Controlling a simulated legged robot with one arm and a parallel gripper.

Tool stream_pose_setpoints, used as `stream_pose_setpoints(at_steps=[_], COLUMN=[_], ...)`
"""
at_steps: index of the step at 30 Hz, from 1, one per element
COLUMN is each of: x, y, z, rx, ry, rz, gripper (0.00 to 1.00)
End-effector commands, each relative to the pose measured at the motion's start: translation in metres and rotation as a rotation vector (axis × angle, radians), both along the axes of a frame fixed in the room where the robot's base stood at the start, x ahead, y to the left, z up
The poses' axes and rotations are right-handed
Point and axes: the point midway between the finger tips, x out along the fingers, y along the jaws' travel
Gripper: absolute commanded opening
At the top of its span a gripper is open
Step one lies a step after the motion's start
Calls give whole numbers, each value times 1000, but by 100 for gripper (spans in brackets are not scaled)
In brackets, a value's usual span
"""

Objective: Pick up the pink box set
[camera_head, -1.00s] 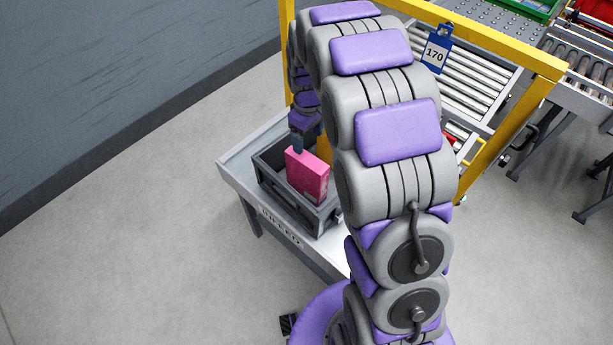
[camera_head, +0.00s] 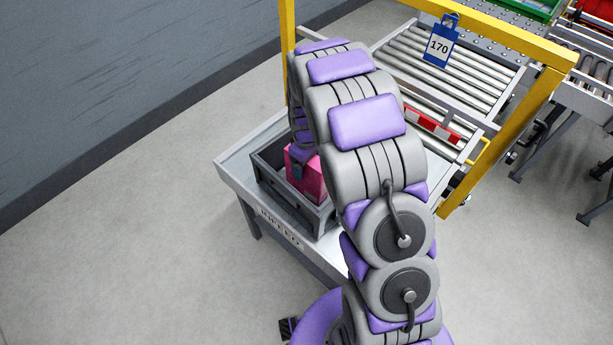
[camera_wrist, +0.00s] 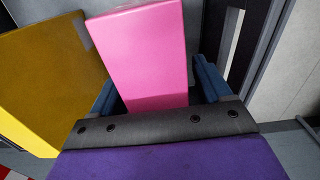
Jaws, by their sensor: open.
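The pink box set (camera_head: 309,180) stands in a dark grey open bin (camera_head: 283,203) on the infeed table. My arm hides part of it in the head view. In the wrist view the pink box set (camera_wrist: 147,55) rises between the two blue fingers of my gripper (camera_wrist: 158,88). One finger is on each side of it, with a gap showing at the right finger. My gripper is open around the box. In the head view my gripper (camera_head: 297,168) is low over the bin, at the box.
A yellow-brown box (camera_wrist: 45,80) stands close to the left of the pink one in the wrist view. A yellow frame (camera_head: 520,130) rises beside the infeed table (camera_head: 236,172). Roller conveyors (camera_head: 450,75) and a blue 170 tag (camera_head: 441,44) are behind. The floor at left is clear.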

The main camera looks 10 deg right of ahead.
Motion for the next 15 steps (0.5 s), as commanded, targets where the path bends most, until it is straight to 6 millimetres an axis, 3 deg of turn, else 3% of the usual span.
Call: stream_pose_setpoints(at_steps=[7,15], x=[0,0], y=[0,0], z=[-3,-2], rx=[0,0], ry=[-1,-1], rz=[0,1], gripper=[78,52])
